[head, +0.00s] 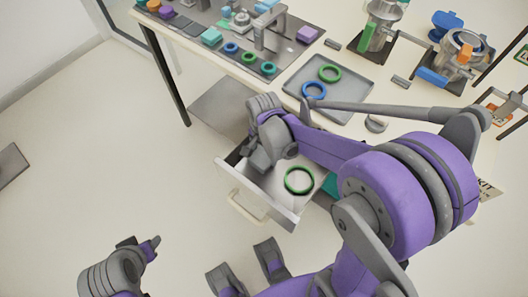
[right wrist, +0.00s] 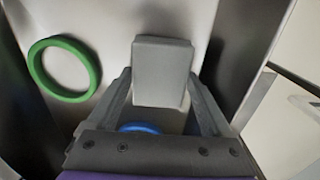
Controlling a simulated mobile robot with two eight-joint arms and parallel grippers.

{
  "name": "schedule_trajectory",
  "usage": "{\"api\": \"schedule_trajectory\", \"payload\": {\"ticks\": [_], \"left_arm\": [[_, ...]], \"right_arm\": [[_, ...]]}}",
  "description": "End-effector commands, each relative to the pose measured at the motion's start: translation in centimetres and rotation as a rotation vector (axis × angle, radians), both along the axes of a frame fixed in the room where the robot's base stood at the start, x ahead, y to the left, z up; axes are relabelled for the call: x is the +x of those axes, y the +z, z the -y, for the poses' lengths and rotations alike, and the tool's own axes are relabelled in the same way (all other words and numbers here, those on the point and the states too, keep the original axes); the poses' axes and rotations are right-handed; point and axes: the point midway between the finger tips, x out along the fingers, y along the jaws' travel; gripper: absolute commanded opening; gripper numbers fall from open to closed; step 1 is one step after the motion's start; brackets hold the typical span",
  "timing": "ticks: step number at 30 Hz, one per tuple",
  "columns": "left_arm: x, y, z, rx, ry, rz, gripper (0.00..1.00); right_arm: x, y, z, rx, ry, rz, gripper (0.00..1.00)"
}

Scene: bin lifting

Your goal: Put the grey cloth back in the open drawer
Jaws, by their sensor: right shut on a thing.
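The open drawer (head: 262,197) sticks out below the table, with a pale front and a handle. My right gripper (head: 258,152) reaches into the back left of the drawer. In the right wrist view its fingers (right wrist: 165,100) are shut on the grey cloth (right wrist: 163,70), a folded, block-like piece over the drawer floor. I cannot tell if the cloth touches the floor. A green ring (head: 299,180) lies in the drawer, right of the gripper; it also shows in the right wrist view (right wrist: 65,68). My left gripper (head: 142,246) is low at the left, empty, away from the drawer.
A blue ring (right wrist: 139,128) shows partly behind the gripper in the right wrist view. On the table above, a grey tray (head: 345,98) holds a green and a blue ring. Several rings, blocks and fixtures stand farther back. The floor left of the drawer is clear.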

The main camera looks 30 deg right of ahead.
Motion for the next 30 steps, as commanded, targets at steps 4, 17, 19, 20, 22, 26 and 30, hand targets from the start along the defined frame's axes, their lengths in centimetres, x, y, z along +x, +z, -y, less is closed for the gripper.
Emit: {"api": "schedule_trajectory", "payload": {"ticks": [4,17,19,20,22,26,30], "left_arm": [[0.0,-0.2,0.0,0.0,0.0,0.0,0.5],[0.0,0.6,0.0,0.0,0.0,0.002,0.5],[0.1,1.3,0.0,0.0,0.0,0.004,0.5],[0.1,1.6,0.0,0.0,0.0,0.005,0.5],[0.2,2.5,0.0,0.0,0.0,0.008,0.5],[0.5,4.6,0.0,0.0,0.0,0.015,0.5],[1.0,7.1,0.0,0.0,0.0,0.025,0.5]], "right_arm": [[0.0,-0.2,0.0,0.0,0.0,0.0,1.0],[0.0,0.8,0.0,0.0,0.0,0.0,1.0],[0.0,1.6,0.0,0.0,0.0,0.001,1.0],[0.0,2.0,0.0,0.0,0.0,0.001,1.0],[0.0,3.1,0.0,0.0,0.0,0.001,1.0],[0.1,5.8,0.0,0.0,0.0,0.002,1.0],[0.2,8.9,0.0,0.0,0.0,0.003,1.0]]}}
